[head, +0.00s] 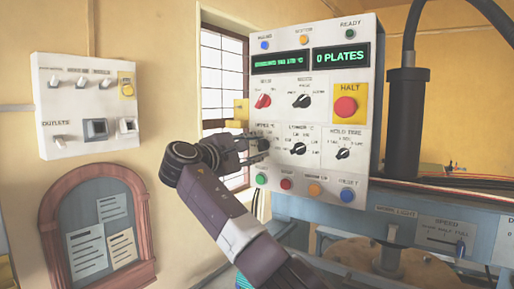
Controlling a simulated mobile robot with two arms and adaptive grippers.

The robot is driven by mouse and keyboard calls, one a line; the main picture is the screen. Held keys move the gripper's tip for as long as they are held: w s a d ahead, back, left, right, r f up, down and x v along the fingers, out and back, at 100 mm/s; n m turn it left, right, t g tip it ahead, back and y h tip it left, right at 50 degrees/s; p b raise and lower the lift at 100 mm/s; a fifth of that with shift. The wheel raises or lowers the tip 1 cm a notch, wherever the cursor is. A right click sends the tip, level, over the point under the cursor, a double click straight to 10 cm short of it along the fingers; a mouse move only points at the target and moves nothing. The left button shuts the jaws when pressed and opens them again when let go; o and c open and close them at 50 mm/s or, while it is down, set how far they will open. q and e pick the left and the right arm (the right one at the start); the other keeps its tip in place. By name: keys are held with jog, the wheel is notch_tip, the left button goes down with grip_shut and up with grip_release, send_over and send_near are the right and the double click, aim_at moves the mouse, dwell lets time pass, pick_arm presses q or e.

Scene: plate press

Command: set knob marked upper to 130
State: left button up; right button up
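The control panel (318,168) faces me, and the knob marked upper (263,144) is at the left of its lower knob row. My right gripper (262,148) is at that knob, with its fingers reaching in from the left and covering much of the knob and its dial. I cannot tell whether the fingers touch or hold the knob, nor where it points. The knob marked lower (298,149) is just to the right, clear of the gripper. My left gripper is not in view.
A red halt button (345,107) sits above the hold time knob (342,153). Coloured buttons (286,184) line the panel's bottom, close under my gripper. A switch box (87,105) and a notice board (98,228) are on the left wall. A black post (405,120) stands right of the panel.

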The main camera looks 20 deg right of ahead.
jog(key=shift+o, duration=1.1)
jog(key=shift+a, duration=0.15)
jog(key=v, duration=1.1)
jog(key=shift+s+a, duration=0.3)
jog(key=shift+f, duration=0.1)
